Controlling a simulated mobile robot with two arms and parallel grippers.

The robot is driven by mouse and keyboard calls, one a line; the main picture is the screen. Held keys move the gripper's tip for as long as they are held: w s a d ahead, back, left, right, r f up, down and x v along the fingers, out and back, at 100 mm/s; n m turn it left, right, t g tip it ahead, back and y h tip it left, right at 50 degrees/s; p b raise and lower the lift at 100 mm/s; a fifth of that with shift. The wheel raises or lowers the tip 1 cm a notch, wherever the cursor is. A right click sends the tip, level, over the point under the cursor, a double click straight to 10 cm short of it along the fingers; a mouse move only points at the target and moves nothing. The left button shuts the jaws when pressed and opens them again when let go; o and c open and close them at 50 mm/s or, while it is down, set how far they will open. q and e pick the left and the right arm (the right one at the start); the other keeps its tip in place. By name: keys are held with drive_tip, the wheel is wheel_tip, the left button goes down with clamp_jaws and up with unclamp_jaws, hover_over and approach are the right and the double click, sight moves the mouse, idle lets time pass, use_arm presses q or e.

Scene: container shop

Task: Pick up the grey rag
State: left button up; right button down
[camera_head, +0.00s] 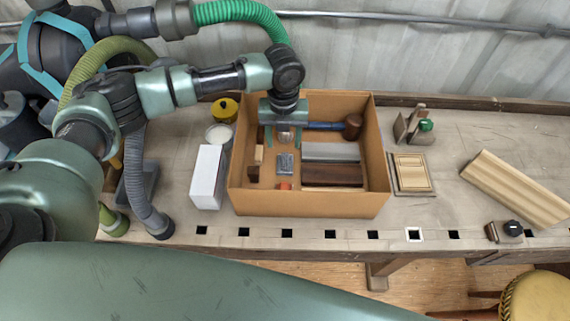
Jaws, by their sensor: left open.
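My left gripper (284,138) reaches down into an open cardboard box (310,204) on the workbench. Its two greenish fingers are apart, on either side of a small greyish rounded thing (285,133) that is partly hidden under the gripper. I cannot tell whether the fingers touch it. I cannot pick out a grey rag for certain. A small grey piece (285,164) lies on the box floor just in front of the gripper. A flat grey strip (331,152) lies to its right in the box. My right gripper is not in view.
In the box are also a mallet (352,126), dark brown wood (333,174) and small blocks. A white box (207,177) and a cup (218,135) stand left of it. To the right are a wooden panel (412,172) and a long moulding (515,187).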

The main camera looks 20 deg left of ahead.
sight(285, 154)
use_arm(q)
drive_tip(key=f, duration=0.1)
drive_tip(key=f+p, duration=0.1)
drive_tip(key=f, duration=0.3)
drive_tip(key=shift+s+d+f+p, duration=0.2)
drive_tip(key=shift+s+d+p, duration=0.05)
drive_tip(key=shift+p, duration=0.05)
drive_tip(key=shift+f, duration=0.5)
drive_tip(key=c, duration=1.1)
drive_tip(key=shift+r, duration=0.15)
wheel_tip(285, 154, up, 20)
drive_tip(key=shift+f+b, duration=0.1)
drive_tip(key=shift+b, duration=1.1)
